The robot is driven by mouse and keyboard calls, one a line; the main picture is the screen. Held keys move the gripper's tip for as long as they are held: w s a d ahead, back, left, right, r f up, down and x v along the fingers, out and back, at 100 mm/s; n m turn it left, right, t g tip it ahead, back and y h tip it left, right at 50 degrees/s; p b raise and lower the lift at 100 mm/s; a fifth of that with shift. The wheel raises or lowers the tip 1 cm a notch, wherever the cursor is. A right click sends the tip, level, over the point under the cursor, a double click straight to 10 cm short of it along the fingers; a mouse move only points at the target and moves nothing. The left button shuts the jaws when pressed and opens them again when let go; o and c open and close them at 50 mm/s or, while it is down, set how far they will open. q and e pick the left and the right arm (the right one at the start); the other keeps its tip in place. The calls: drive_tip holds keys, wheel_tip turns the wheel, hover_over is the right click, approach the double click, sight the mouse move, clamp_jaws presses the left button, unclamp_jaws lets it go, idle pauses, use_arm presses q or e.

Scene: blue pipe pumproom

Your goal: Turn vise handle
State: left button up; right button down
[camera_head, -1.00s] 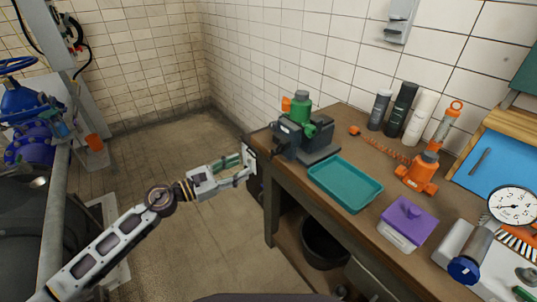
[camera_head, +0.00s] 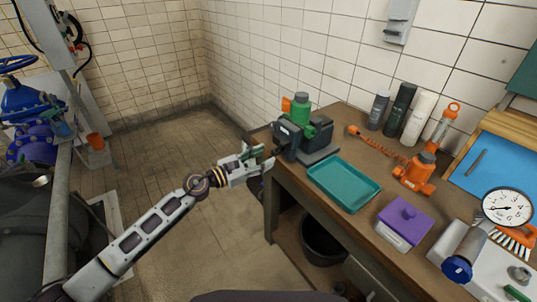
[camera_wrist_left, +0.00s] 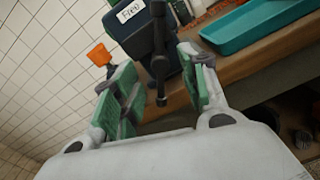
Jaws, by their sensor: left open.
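My left gripper (camera_head: 268,157) is at the vise's front left. In the left wrist view my left gripper (camera_wrist_left: 160,95) is open, with its green-padded fingers on either side of the handle. I cannot tell whether they touch it. My right gripper is not in view.
A teal tray (camera_head: 344,183) lies right of the vise. Beyond are a purple-lidded box (camera_head: 407,221), an orange tool (camera_head: 415,172), several bottles (camera_head: 400,106) and a gauge (camera_head: 507,207). A black bucket (camera_head: 323,239) sits under the bench.

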sight(278, 151)
use_arm(q)
drive_tip(key=shift+x, duration=1.2)
drive_tip(key=shift+d, duration=0.15)
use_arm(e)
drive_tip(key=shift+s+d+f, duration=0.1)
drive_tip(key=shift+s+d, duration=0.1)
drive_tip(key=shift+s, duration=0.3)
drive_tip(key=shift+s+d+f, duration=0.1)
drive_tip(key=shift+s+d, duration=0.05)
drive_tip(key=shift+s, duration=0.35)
use_arm(q)
drive_tip(key=shift+c, duration=0.4)
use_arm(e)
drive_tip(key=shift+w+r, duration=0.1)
use_arm(q)
clamp_jaws()
